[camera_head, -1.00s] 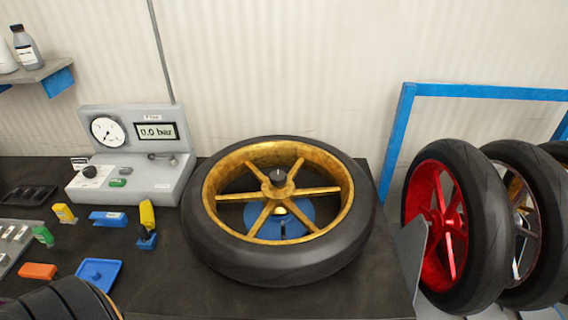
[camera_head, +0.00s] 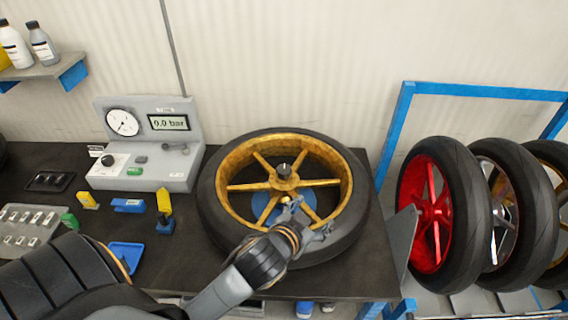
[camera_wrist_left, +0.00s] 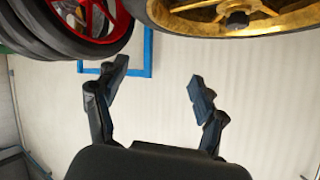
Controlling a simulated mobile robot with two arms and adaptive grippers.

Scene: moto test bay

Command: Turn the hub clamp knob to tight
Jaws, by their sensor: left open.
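The hub clamp knob (camera_head: 283,169) is a small dark knob at the centre of the gold-spoked wheel (camera_head: 240,188), which lies flat on the bench with its black tyre around it. The knob also shows at the top of the left wrist view (camera_wrist_left: 236,19). My left gripper (camera_head: 305,212) is over the near part of the wheel, in front of the knob and apart from it. In the left wrist view its two fingers (camera_wrist_left: 160,80) stand wide apart with nothing between them. The right gripper is not in view.
A gauge unit (camera_head: 150,150) reading 0.0 bar stands left of the wheel. Small yellow, blue and green items and a blue tray (camera_head: 126,257) lie on the dark bench (camera_head: 215,277). A rack with a red wheel (camera_head: 430,210) and other wheels stands on the right.

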